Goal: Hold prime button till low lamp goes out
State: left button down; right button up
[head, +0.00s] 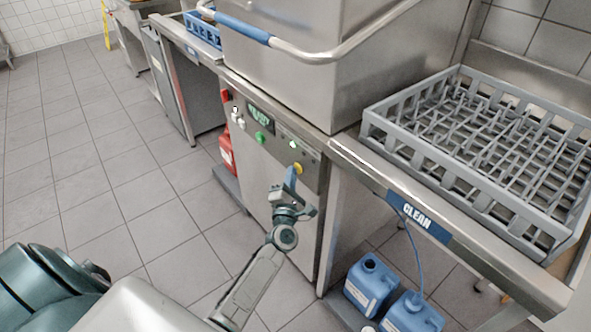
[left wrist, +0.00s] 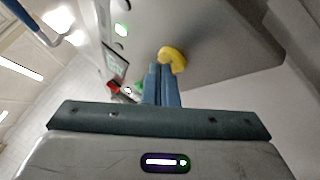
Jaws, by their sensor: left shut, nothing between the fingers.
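The dishwasher's control panel (head: 270,140) carries a yellow button (head: 298,168), a green button (head: 261,137), a lit green display (head: 259,116) and a small lit lamp (head: 292,144). Labels are too small to read, so I cannot tell whether the lit lamp is the low lamp. My left gripper (head: 290,176) is shut and empty, its blue fingertips at the yellow button. In the left wrist view the fingertips (left wrist: 162,72) overlap the edge of the yellow button (left wrist: 172,58); whether they press it is unclear. A lit lamp (left wrist: 121,29) glows there too. My right gripper is out of view.
A grey dish rack (head: 450,150) stands on the right counter, marked CLEAN. Blue canisters (head: 370,285) stand below it, and a red canister (head: 227,150) is left of the machine. A bar handle (head: 245,29) crosses the hood. The tiled floor at left is clear.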

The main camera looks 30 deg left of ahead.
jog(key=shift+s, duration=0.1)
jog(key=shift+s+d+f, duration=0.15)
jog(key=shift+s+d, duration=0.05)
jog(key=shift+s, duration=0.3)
pick_arm(q)
jog(key=shift+s, duration=0.1)
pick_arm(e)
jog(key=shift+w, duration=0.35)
pick_arm(q)
jog(key=s+a+p, duration=0.1)
jog(key=s+a, duration=0.1)
jog(key=s, duration=0.4)
jog(key=shift+a, duration=0.3)
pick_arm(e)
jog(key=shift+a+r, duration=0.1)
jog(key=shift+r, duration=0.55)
